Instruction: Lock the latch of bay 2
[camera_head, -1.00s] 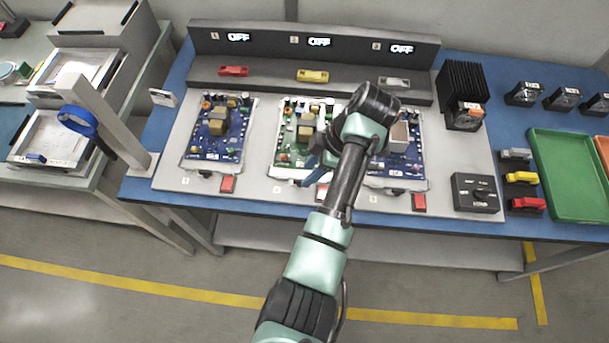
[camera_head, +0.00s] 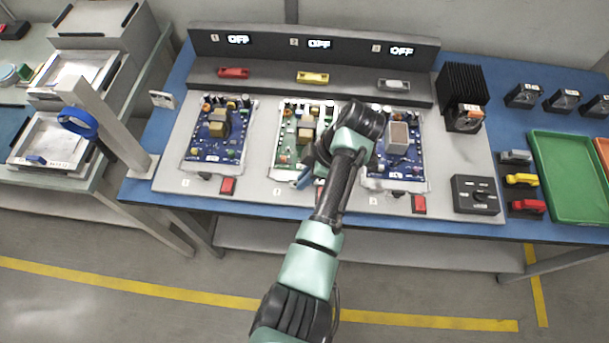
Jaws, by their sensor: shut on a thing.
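Bay 2 is the middle bay and holds a green circuit board (camera_head: 285,150). Its red square (camera_head: 320,192) shows partly at the bay's front, beside my arm. The bay 2 display (camera_head: 319,44) reads OFF.
Bay 1 (camera_head: 218,130) at left and bay 3 (camera_head: 405,165) at right hold blue boards. Black latches show at bay 1 (camera_head: 205,176) and bay 3 (camera_head: 398,193). A black heatsink (camera_head: 462,85), a dark control box (camera_head: 476,194) and a green tray (camera_head: 572,175) stand at right.

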